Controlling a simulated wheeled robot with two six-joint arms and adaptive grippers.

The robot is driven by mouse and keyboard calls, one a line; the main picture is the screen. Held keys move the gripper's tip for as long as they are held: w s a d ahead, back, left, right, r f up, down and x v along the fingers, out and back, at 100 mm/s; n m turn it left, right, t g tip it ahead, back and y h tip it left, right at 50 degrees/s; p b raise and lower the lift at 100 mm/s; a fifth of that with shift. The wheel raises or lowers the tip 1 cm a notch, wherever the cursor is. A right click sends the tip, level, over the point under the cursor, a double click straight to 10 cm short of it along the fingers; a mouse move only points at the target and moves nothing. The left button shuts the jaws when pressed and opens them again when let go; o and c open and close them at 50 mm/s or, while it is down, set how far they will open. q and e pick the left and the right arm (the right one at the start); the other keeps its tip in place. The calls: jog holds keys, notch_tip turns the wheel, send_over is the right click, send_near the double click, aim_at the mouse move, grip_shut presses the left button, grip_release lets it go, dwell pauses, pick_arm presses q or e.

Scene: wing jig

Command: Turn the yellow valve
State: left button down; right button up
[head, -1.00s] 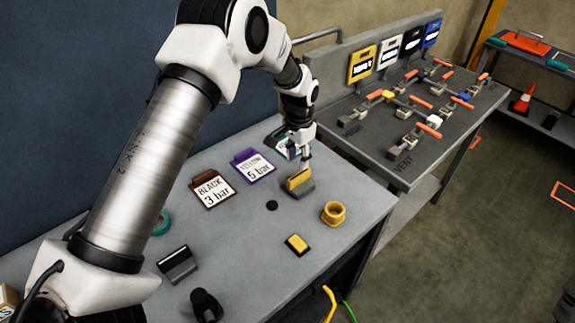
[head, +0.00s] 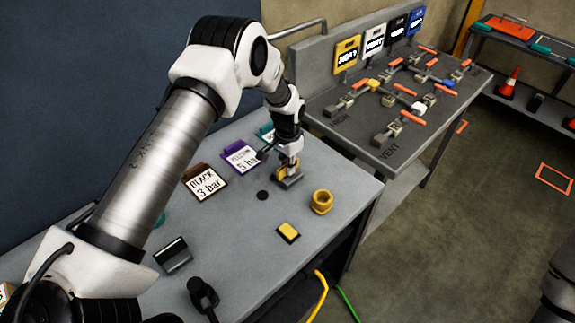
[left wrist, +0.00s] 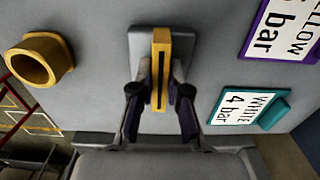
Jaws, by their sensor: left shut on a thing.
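My left gripper (head: 289,165) is low over the near bench and shut on a yellow block (head: 282,172) with a grey base. In the left wrist view the fingers (left wrist: 160,92) lie on both sides of the upright yellow block (left wrist: 161,50), which has a dark slot. Its grey base (left wrist: 141,45) rests on the bench top. On the far bench, orange-handled valves sit on pipes; one has a yellow part (head: 373,85). A yellow sign (head: 347,57) stands at the back of that bench. My right gripper is not in view.
The near bench (head: 255,265) holds a brass-coloured ring (head: 321,201), a yellow-topped block (head: 289,232), a dark block (head: 172,255) and a black object (head: 203,294). Label cards (head: 205,183) stand along its back. Open floor (head: 470,230) lies to the right.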

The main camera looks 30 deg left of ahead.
pick_arm(q)
jog(key=shift+s+f+n, duration=0.1)
jog(key=shift+f+n, duration=0.05)
jog(key=shift+n, duration=0.15)
jog(key=n+b, duration=0.1)
jog(key=n, duration=0.1)
jog(key=shift+f+n, duration=0.1)
jog(key=shift+n, duration=0.2)
jog(key=n+b, duration=0.1)
jog(key=n, duration=0.3)
jog(key=shift+n+b, duration=0.3)
jog(key=n, duration=0.5)
jog(key=shift+s+b, duration=0.1)
jog(key=shift+b, duration=0.2)
jog(key=n, duration=0.5)
jog(key=c, duration=1.2)
grip_release()
jog(key=shift+o, duration=0.3)
